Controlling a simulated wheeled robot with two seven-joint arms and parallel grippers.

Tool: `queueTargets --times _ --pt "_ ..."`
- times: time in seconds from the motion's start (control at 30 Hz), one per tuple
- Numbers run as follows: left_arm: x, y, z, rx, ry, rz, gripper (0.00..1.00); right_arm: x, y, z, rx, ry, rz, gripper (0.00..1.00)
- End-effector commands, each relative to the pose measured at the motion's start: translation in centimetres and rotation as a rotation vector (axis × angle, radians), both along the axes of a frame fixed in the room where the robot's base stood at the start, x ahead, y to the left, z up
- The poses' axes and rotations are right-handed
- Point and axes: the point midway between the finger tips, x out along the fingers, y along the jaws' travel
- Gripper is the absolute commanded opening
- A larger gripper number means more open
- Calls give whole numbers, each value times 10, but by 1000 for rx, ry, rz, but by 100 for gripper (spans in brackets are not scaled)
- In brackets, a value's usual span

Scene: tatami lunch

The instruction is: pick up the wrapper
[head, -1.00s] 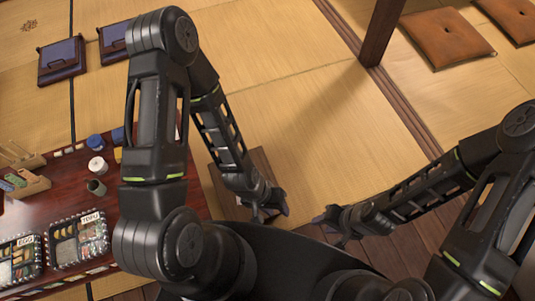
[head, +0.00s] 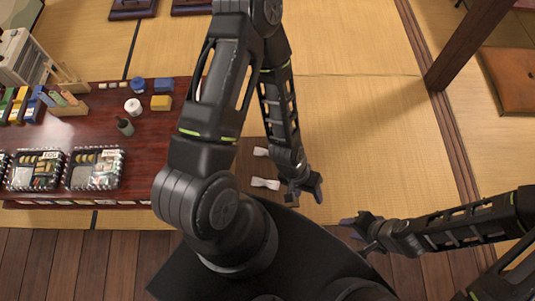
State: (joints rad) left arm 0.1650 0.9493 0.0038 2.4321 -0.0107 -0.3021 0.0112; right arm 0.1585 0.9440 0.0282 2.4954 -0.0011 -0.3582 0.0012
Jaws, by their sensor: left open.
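Two small white pieces, pinched at the middle like crumpled wrappers, lie on a brown wooden surface beside my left forearm. One white piece (head: 265,184) is nearer. The other white piece (head: 261,152) is farther back and partly close behind my arm. I cannot tell for certain which is the wrapper. My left gripper (head: 306,192) is open and empty, just right of the nearer white piece and apart from it. My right gripper (head: 358,232) is farther right, above the floor, with nothing visible in it; its jaw opening is unclear.
A dark red table (head: 80,130) at left holds bento boxes (head: 94,169), a white round container (head: 133,106), a dark cup (head: 125,127) and a yellow block (head: 161,103). A wooden post (head: 465,45) stands at right. Tatami (head: 360,130) beyond my grippers is clear.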

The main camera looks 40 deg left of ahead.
Motion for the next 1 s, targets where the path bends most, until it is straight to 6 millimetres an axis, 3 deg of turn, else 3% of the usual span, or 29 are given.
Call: queueTargets --times 0.03,0.17,0.27,0.4,0.5,0.6,0.73,0.83,1.0 --pt "12 9 -31 11 -1 13 55 1 -1 -26 -1 -1 -3 36" --pt "50 42 -94 52 10 51 55 4 -4 -75 -6 -5 -9 36" --pt "84 80 -149 96 23 88 55 6 -6 -119 -9 -10 -16 36" --pt "129 147 -219 172 46 141 55 10 -10 -181 -16 -16 -25 36" --pt "154 195 -254 228 65 177 55 13 -13 -219 -20 -19 -31 36" --pt "171 236 -276 275 82 205 55 15 -15 -247 -22 -23 -36 36" --pt "184 271 -288 318 97 231 55 16 -16 -266 -25 -26 -40 36" --pt "187 283 -289 333 104 241 55 17 -17 -270 -26 -27 -41 36" --pt "188 286 -285 337 106 243 55 17 -17 -268 -26 -28 -41 36"
